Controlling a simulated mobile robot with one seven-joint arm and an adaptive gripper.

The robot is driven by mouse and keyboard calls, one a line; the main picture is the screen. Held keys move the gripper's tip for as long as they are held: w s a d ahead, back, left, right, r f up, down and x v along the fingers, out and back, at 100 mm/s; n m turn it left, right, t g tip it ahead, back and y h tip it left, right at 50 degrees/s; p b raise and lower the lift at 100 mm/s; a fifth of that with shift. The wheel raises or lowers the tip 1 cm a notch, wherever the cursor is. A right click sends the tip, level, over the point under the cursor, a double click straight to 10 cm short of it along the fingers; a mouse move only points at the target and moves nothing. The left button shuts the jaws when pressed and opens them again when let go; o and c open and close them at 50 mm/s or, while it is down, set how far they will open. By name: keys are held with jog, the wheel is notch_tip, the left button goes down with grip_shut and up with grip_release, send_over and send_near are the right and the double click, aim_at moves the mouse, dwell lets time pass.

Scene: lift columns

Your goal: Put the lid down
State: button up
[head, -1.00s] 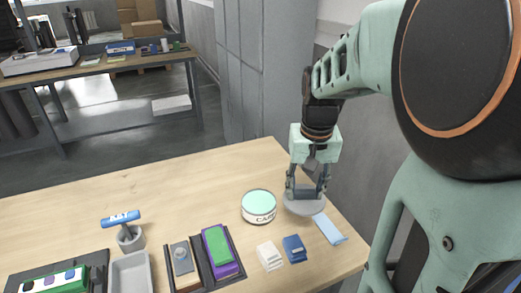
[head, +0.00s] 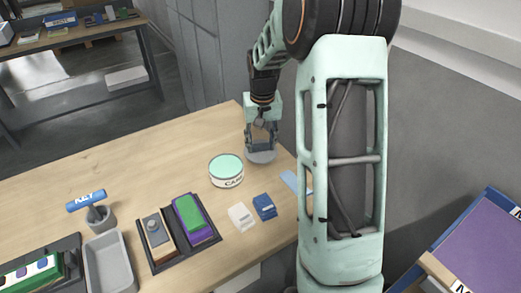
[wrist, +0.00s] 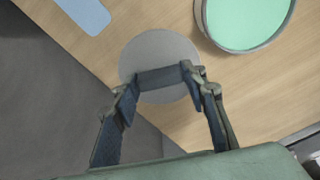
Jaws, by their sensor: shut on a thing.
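The lid is a flat round grey disc (head: 261,158) near the table's far right edge, to the right of and slightly behind the white can. In the wrist view the lid (wrist: 158,47) lies flat below the fingers, partly covered by a dark bar between them that looks like its handle. My gripper (head: 261,146) points down over the lid and is shut on it; the fingers also show in the wrist view (wrist: 165,80). I cannot tell whether the lid touches the table or hangs just above it.
The white can with a mint top (head: 226,168) stands close left of the lid. A light blue strip (head: 291,181), a blue block (head: 264,206) and a white block (head: 241,216) lie nearer. The wooden table (head: 150,150) is clear to the left of the can.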

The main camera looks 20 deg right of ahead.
aim_at(261, 145)
jog(key=shift+w+f, duration=0.15)
jog(key=shift+f, duration=1.55)
jog(key=shift+f, duration=0.2)
jog(key=o, duration=1.1)
jog(key=shift+o, duration=0.2)
jog(key=shift+r, duration=0.1)
notch_tip(261, 145, up, 12)
jog(key=s, duration=0.1)
jog(key=shift+s, duration=0.25)
jog(key=shift+a, duration=0.1)
